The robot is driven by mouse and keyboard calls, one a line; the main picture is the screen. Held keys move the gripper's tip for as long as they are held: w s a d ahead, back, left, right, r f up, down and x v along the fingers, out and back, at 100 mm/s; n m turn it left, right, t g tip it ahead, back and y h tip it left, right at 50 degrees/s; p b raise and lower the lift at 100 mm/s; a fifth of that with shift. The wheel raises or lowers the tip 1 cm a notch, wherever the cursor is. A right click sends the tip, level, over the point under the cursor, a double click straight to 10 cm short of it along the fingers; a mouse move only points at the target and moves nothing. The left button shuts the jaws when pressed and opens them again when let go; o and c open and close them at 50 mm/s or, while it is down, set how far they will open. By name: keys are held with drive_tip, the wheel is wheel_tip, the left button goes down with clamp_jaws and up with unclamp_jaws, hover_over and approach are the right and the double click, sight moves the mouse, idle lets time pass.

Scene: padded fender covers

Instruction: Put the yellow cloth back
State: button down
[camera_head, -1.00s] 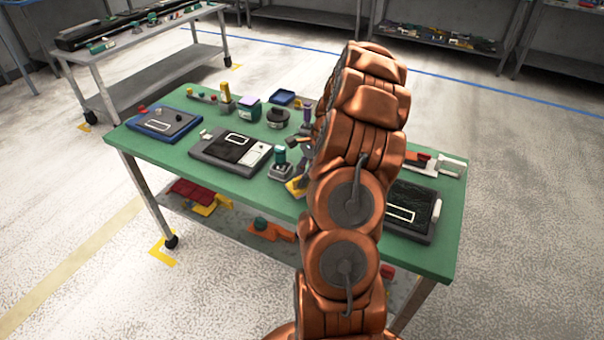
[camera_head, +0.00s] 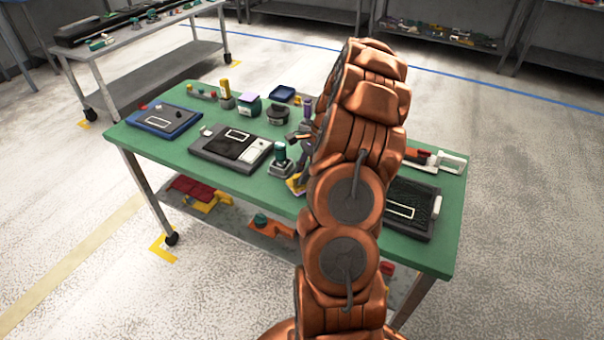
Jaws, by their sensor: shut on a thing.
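My arm stands in front of the green-topped table (camera_head: 190,163) and hides part of it. My gripper (camera_head: 299,174) shows only partly at the left side of the arm, pointing down over the tabletop. It is shut on the yellow cloth (camera_head: 294,184), of which a small patch shows low under the fingers, near the tabletop. The rest of the cloth is hidden by the arm. I cannot tell whether the cloth touches the table.
A teal-topped item (camera_head: 280,158) stands close left of my gripper. A dark padded case (camera_head: 230,147), a blue case (camera_head: 163,121) and a black pad (camera_head: 411,208) lie on the table. Red and yellow items (camera_head: 205,199) lie on the lower shelf. Green tabletop is bare along the front left.

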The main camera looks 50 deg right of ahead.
drive_tip(key=shift+f, duration=0.8)
idle(0.4)
drive_tip(key=c, duration=1.1)
unclamp_jaws()
drive_tip(key=shift+o, duration=0.2)
drive_tip(key=shift+r, duration=0.1)
drive_tip(key=v, duration=1.2)
